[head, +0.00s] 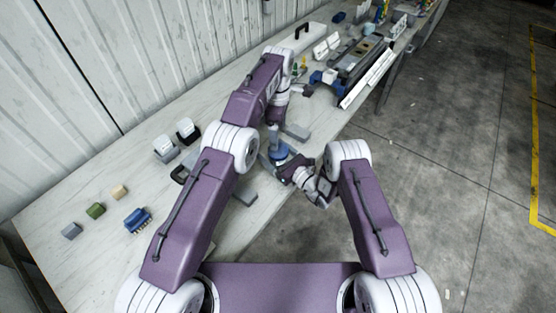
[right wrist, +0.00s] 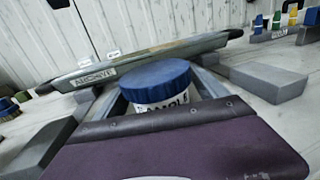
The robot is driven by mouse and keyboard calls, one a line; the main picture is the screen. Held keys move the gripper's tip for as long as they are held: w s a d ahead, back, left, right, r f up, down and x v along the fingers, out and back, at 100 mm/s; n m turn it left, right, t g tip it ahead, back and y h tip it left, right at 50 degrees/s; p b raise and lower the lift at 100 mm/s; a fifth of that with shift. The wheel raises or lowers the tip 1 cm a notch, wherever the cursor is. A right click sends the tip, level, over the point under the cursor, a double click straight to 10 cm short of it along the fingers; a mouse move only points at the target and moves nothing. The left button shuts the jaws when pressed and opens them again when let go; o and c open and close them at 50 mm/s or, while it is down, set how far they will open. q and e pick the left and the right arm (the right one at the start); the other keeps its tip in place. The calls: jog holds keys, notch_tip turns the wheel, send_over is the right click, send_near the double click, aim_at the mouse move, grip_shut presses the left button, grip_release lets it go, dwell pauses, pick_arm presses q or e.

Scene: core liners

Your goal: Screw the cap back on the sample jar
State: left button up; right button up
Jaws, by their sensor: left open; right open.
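The sample jar (right wrist: 168,104) stands upright on the bench, white with a dark-lettered label. Its blue cap (right wrist: 157,78) sits on top and looks level; how tightly it is threaded cannot be seen. The blue cap also shows in the head view (head: 279,152). My right gripper (head: 279,161) is open, low beside the jar, with grey fingers (right wrist: 101,104) on either side of it; contact is not clear.
Grey blocks (head: 295,132) (head: 244,195) lie on both sides of the jar. Racks and a long tray (head: 366,58) fill the far end.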

aim_at(278, 158)
pick_arm(q)
jog(key=shift+c, duration=0.3)
pick_arm(e)
grip_shut()
pick_arm(q)
jog(key=shift+c, duration=0.7)
jog(key=n, duration=0.4)
notch_tip(278, 158, down, 8)
